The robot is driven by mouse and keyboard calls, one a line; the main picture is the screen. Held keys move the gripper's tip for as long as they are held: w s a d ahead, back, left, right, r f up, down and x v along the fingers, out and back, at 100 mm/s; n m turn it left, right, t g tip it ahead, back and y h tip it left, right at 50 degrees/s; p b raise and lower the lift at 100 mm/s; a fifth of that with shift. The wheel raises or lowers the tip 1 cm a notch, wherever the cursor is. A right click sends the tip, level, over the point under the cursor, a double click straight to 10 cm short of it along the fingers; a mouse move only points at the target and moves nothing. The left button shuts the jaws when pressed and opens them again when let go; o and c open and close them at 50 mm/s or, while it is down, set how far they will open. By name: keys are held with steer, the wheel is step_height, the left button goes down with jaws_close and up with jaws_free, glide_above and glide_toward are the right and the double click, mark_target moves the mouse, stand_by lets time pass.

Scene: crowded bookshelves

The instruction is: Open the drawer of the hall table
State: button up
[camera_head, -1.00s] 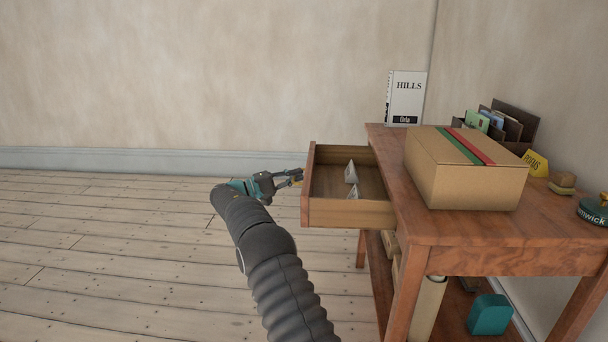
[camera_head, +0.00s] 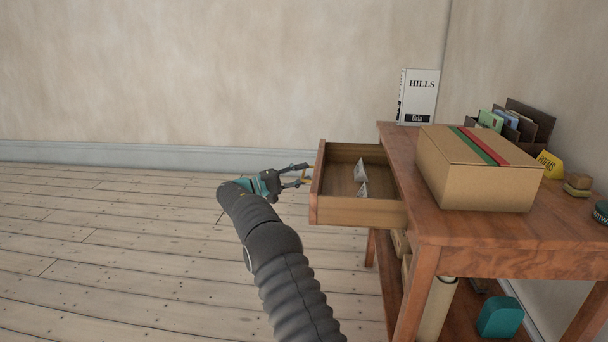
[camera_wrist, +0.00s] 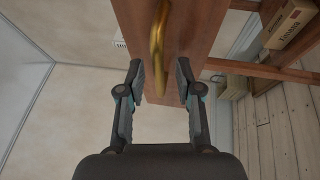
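The drawer (camera_head: 360,211) of the wooden hall table (camera_head: 480,228) stands pulled well out to the left, with small pale folded pieces (camera_head: 361,172) inside. Its brass handle (camera_wrist: 158,50) shows in the wrist view on the drawer front (camera_wrist: 190,30). My gripper (camera_head: 303,176) is just left of the drawer front in the head view. In the wrist view my gripper (camera_wrist: 158,72) has its fingers spread apart, with the handle beyond and between the tips, and nothing held.
A cardboard box (camera_head: 476,178) with red and green stripes sits on the tabletop. A book marked HILLS (camera_head: 417,97) stands behind it. A teal object (camera_head: 499,316) and a pale roll (camera_head: 436,308) are on the lower shelf. The floor (camera_head: 120,240) to the left is clear.

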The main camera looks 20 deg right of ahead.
steer(key=a+f, duration=0.2)
steer(key=a, duration=0.9)
steer(key=shift+w, duration=0.2)
